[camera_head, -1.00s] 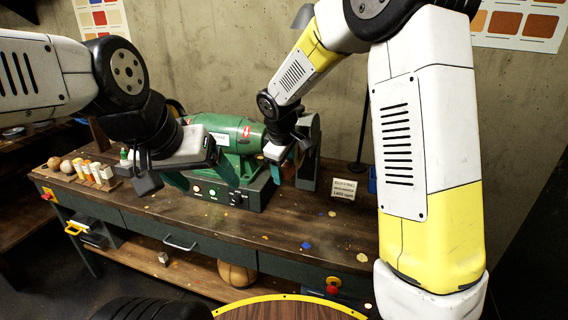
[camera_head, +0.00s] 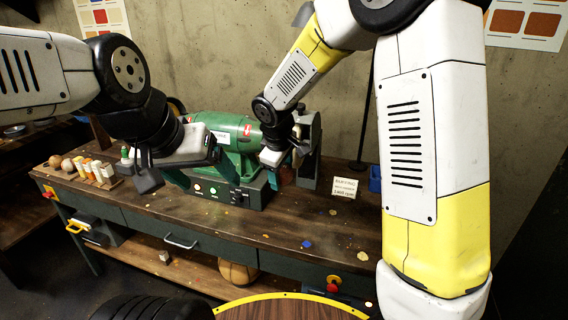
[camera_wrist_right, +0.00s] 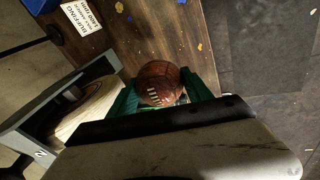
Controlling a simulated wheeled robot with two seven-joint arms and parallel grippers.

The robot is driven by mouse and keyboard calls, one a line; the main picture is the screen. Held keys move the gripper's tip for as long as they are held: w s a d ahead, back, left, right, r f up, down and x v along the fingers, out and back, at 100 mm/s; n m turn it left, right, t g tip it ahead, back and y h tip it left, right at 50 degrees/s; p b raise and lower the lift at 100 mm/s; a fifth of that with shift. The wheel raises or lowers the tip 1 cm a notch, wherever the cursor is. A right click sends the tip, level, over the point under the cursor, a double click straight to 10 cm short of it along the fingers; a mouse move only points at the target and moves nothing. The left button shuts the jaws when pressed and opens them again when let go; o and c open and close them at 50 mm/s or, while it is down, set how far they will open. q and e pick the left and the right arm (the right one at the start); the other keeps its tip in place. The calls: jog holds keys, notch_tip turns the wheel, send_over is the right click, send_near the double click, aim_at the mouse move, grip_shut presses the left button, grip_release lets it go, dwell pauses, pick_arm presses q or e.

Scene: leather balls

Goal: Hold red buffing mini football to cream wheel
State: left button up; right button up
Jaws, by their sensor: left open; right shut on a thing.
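The red-brown mini football (camera_wrist_right: 159,83), with pale laces, sits between the green fingers of my right gripper (camera_wrist_right: 160,92), which is shut on it. The cream wheel (camera_wrist_right: 92,106) is just left of the ball in the right wrist view, partly inside a grey guard. The ball is very close to the wheel's edge; I cannot tell if they touch. In the head view my right gripper (camera_head: 279,165) is at the right end of the green buffing machine (camera_head: 234,137), and the arm hides most of the wheel there. My left gripper (camera_head: 163,181) is open and empty in front of the machine's left side.
The machine stands on a wooden workbench (camera_head: 290,225). A rack of small balls and coloured sticks (camera_head: 88,171) is at the bench's left end. A buffing sign (camera_head: 345,187) and a blue container (camera_head: 375,178) are at the right. The bench front is mostly clear.

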jog(key=shift+s+a+f, duration=0.1)
jog(key=shift+s+a, duration=0.1)
jog(key=shift+s, duration=0.4)
jog(key=shift+s+a+f, duration=0.1)
jog(key=shift+s+a, duration=0.1)
jog(key=shift+s, duration=0.4)
jog(key=shift+s+a+f, duration=0.1)
jog(key=shift+s+a, duration=0.1)
jog(key=shift+s, duration=0.4)
